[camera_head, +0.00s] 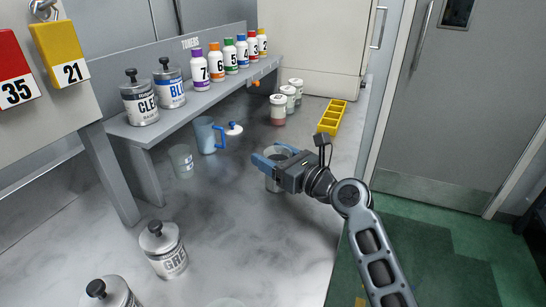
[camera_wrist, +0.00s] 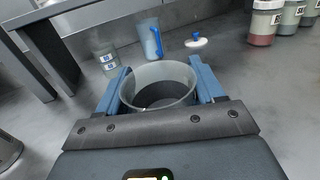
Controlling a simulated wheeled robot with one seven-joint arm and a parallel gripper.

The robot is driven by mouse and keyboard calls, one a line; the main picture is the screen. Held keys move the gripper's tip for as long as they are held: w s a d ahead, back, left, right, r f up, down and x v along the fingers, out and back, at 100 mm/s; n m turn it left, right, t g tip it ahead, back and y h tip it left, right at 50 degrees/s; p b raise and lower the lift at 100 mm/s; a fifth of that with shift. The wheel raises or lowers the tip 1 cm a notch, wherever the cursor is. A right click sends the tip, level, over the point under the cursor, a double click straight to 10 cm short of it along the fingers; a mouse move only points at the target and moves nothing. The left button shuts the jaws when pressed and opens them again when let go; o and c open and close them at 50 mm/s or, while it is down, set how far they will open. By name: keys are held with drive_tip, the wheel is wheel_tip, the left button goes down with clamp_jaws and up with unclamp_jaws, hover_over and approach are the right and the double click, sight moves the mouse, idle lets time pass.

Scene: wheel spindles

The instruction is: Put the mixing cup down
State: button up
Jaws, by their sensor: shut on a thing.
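The mixing cup is a grey, open-topped cup (camera_head: 273,184) between the blue fingers of my gripper (camera_head: 268,160), over the grey worktop (camera_head: 235,225). In the wrist view my gripper (camera_wrist: 158,88) has one finger on each side of the mixing cup (camera_wrist: 158,72), and is shut on it. The cup looks upright, with dark contents or shadow inside. Its base is partly hidden, so I cannot tell whether it touches the worktop.
A blue-handled jug (camera_head: 206,136), a clear cup (camera_head: 181,160) and a white lid (camera_head: 234,129) stand behind left. Small jars (camera_head: 278,110) and a yellow tray (camera_head: 331,117) are behind. A grey paint can (camera_head: 163,250) stands front left. The worktop between is clear.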

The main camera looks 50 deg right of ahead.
drive_tip(key=shift+f, duration=0.1)
drive_tip(key=o, duration=1.2)
drive_tip(key=shift+o, duration=0.2)
drive_tip(key=s, duration=0.8)
drive_tip(key=s+b, duration=0.1)
drive_tip(key=s, duration=0.3)
drive_tip(key=shift+a, duration=0.25)
drive_tip(key=shift+s, duration=0.1)
